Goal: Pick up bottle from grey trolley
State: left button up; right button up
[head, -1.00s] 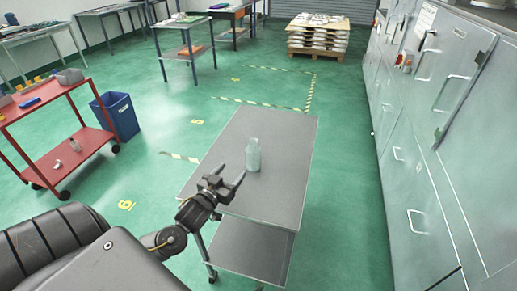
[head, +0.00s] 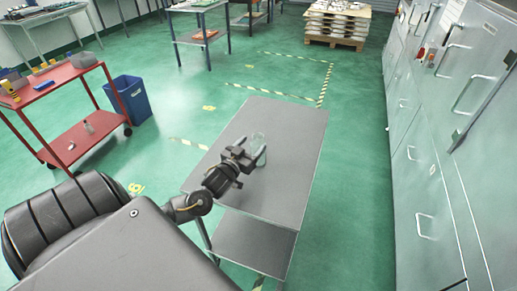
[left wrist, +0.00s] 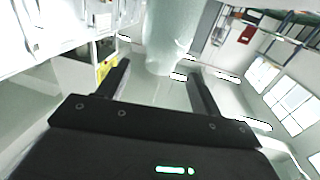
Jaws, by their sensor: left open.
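The bottle (head: 258,146) is pale, clear and greenish, and stands on the top of the grey trolley (head: 287,135). My left gripper (head: 250,150) is open, with its fingers at the bottle in the head view, partly overlapping it. In the left wrist view the bottle (left wrist: 172,38) is ahead, between the lines of the two open fingers (left wrist: 158,82). It appears just beyond or at the fingertips; I cannot tell whether they touch it. My right gripper is in neither view.
A red trolley (head: 81,142) with small items stands at the left, beside a blue bin (head: 131,100). Grey cabinets (head: 430,150) line the right side. A loaded pallet (head: 337,24) is at the back. The rest of the trolley top is clear.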

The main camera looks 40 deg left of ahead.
aim_at(255, 141)
pick_arm(q)
jog(key=shift+w+r, duration=0.1)
jog(key=shift+w, duration=0.05)
jog(key=w, duration=0.1)
jog(key=w+p, duration=0.1)
jog(key=w, duration=0.1)
jog(key=w+p, duration=0.1)
jog(key=shift+w+a+f, duration=0.2)
jog(key=shift+a, duration=0.2)
jog(key=shift+w+f, duration=0.1)
jog(key=shift+w, duration=0.15)
jog(key=shift+s, duration=0.1)
jog(key=shift+c, duration=0.3)
jog(key=c, duration=1.2)
